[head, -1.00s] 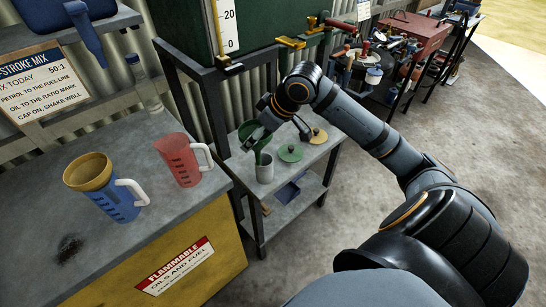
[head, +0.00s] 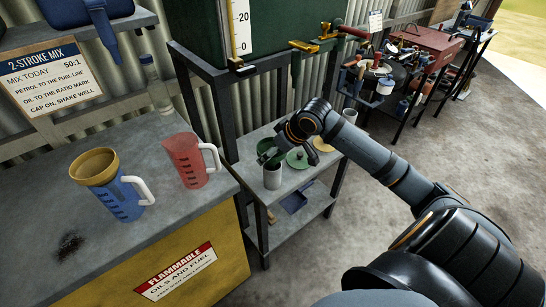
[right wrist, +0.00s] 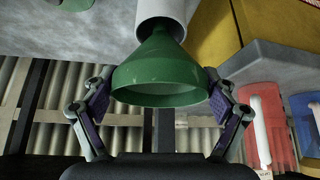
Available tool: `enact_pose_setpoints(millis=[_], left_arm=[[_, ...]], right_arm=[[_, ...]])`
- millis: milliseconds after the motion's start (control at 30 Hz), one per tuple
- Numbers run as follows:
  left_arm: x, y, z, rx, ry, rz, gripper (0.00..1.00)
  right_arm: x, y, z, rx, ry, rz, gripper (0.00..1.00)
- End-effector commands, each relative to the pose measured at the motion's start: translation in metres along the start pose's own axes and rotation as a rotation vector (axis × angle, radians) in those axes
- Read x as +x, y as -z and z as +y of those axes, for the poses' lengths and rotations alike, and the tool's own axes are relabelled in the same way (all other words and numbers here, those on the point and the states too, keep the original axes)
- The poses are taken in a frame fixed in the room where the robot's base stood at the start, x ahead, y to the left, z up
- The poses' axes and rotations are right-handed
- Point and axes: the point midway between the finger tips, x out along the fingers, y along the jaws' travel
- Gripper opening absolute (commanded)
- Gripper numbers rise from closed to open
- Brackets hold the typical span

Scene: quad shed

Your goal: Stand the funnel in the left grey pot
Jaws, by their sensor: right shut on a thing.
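The green funnel (right wrist: 160,75) shows large in the right wrist view, wide mouth toward the camera. Its narrow end meets the rim of the left grey pot (right wrist: 163,12); the spout tip is hidden, so I cannot tell how deep it sits. In the head view the left grey pot (head: 272,177) stands upright on the metal stand, with the funnel (head: 265,146) just above and behind it, partly covered by the gripper. My right gripper (right wrist: 160,98) is shut on the funnel's wide rim, one finger each side. My left gripper is not in view.
A green lid-like disc (head: 298,160) and a yellow one (head: 322,145) lie on the stand, with another grey pot (head: 351,117) behind right. A blue jug (head: 120,200) and a red jug (head: 185,160) stand on the bench at left. A green tank rises behind the stand.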

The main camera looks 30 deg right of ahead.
Motion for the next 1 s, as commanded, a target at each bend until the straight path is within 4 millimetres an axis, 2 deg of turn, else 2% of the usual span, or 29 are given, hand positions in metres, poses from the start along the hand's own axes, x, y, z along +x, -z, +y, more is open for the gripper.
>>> enact_pose_setpoints(millis=[133, 567, 600, 667, 1000], left_arm=[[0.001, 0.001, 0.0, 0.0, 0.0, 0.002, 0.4], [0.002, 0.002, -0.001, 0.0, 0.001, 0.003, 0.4], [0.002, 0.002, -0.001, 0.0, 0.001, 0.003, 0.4], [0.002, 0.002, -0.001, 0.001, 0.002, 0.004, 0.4], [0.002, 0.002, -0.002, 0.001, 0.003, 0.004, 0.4]], right_arm=[[0.018, -0.012, -0.001, 0.001, 0.003, 0.0, 0.55], [0.024, -0.015, 0.0, -0.001, 0.001, 0.001, 0.55], [0.023, -0.015, 0.0, -0.001, 0.0, 0.001, 0.91], [0.023, -0.015, 0.0, -0.001, 0.0, 0.001, 0.99], [0.023, -0.015, 0.0, -0.001, 0.001, 0.001, 1.0]])
